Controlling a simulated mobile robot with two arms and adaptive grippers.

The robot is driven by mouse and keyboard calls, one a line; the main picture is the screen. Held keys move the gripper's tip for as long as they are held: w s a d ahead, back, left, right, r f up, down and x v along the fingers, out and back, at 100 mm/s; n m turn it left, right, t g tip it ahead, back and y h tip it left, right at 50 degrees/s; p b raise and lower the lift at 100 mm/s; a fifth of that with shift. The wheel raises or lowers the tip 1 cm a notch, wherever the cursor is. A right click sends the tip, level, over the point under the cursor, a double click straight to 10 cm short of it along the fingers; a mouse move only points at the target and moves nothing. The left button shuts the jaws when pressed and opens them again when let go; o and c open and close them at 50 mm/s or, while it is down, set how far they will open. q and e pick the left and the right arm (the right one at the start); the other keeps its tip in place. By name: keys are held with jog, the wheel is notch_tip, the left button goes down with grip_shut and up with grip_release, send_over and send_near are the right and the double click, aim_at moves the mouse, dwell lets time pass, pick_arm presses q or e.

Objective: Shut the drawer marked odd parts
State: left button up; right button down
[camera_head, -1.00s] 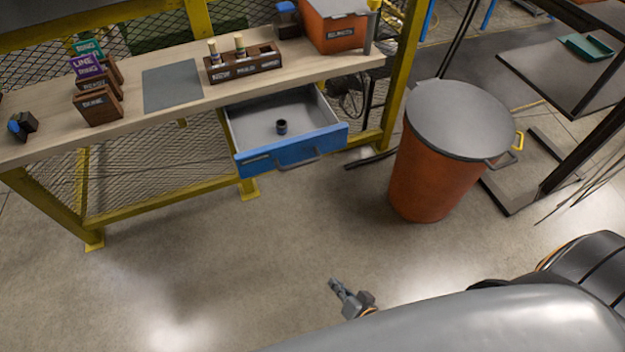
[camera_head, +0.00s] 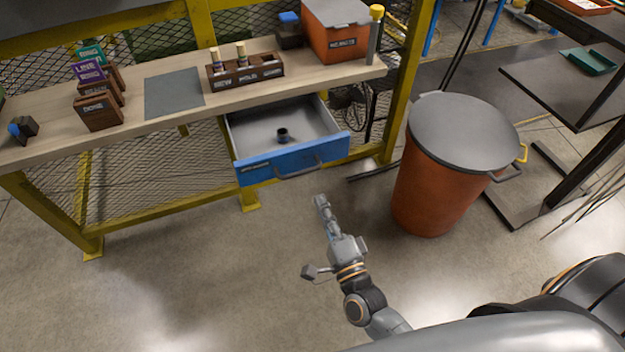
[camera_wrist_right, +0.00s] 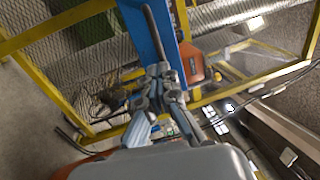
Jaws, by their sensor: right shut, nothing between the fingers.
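A blue-fronted drawer (camera_head: 292,158) under the wooden bench is pulled out, and a small dark round part (camera_head: 283,135) stands inside it. Its front has a bar handle and a label too small to read surely. My right gripper (camera_head: 321,201) is shut and empty, in front of and below the drawer front, with a gap between them in the head view. In the right wrist view, the shut fingers (camera_wrist_right: 158,72) point towards the blue drawer front (camera_wrist_right: 143,35) and its grey handle. My left gripper is not in view.
An orange bin (camera_head: 440,185) with a grey lid stands right of the drawer, close to my right arm. The bench top (camera_head: 130,88) holds wooden blocks, a rack and an orange box (camera_head: 335,35). Floor left of my arm is clear.

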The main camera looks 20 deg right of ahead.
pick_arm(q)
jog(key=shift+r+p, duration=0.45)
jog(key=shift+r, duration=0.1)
pick_arm(e)
jog(key=w+r, duration=0.1)
jog(key=w, duration=0.5)
jog(key=shift+a, duration=0.15)
jog(key=shift+w, duration=0.15)
